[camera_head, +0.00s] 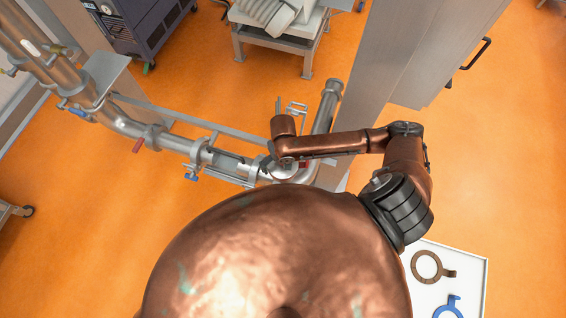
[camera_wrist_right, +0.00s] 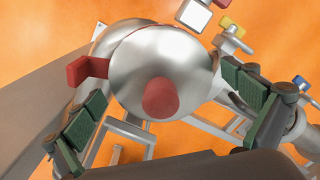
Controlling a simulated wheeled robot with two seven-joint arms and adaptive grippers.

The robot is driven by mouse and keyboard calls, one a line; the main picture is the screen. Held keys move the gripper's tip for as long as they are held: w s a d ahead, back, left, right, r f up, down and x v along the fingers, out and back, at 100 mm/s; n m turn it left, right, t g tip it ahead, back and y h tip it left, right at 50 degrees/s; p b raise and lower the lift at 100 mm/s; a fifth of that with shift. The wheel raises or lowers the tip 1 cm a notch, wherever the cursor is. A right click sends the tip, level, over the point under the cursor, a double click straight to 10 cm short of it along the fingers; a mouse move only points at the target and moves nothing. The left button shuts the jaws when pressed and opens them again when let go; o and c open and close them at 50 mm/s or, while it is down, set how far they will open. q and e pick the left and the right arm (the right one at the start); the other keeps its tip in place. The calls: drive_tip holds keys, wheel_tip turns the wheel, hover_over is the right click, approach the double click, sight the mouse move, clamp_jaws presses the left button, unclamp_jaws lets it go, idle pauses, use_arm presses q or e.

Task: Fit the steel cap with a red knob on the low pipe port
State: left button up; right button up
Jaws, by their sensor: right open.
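The steel cap (camera_wrist_right: 165,62) is a shiny dome with a red knob (camera_wrist_right: 160,97), in the middle of the right wrist view. It appears to sit against the pipe (camera_wrist_right: 108,40); the port is hidden behind it, so I cannot tell how well it is seated. My right gripper (camera_wrist_right: 165,105) is open, with one green-padded finger on each side of the cap and gaps to both. In the head view the right gripper (camera_head: 272,166) is at the low pipework, mostly hidden by its wrist. My left gripper is not in view.
A red handle (camera_wrist_right: 88,70) sticks out left of the cap. Steel pipework (camera_head: 125,125) runs left in the head view. A grey cabinet (camera_head: 410,50) stands close to the right arm. A white tray (camera_head: 474,262) holds a brown ring (camera_head: 418,276) and a blue ring (camera_head: 452,302).

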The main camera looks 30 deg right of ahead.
wheel_tip(320, 180, up, 12)
drive_tip(key=shift+f, duration=0.15)
idle(0.3)
